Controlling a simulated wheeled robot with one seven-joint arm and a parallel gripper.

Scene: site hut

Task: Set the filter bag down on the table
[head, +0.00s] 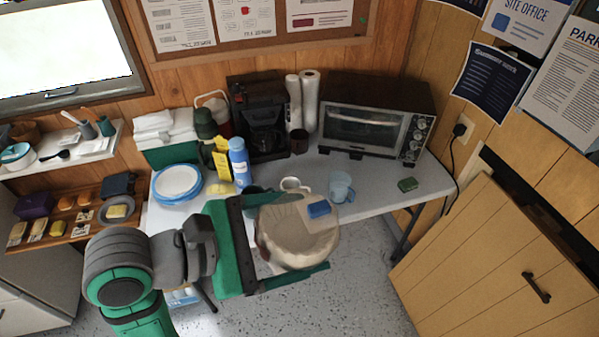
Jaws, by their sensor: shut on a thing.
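The filter bag (285,237) is a beige, rounded, crumpled-looking bag with a paler flat part and a blue patch on its upper right. My gripper (308,234) is shut on it, with one green finger along its far side and one along its near side. The grey-white table (376,198) stands against the back wall. In the picture the bag overlaps the table's front edge and the floor. Its height above the table is hard to judge. My gripper hides part of the table's front left.
A toaster oven (367,129), a coffee maker (264,138) and paper rolls (301,102) stand at the back. A blue bottle (239,162), plates (178,181), a light-blue mug (340,187) and a green sponge (408,184) are nearer. Bare tabletop shows between mug and sponge.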

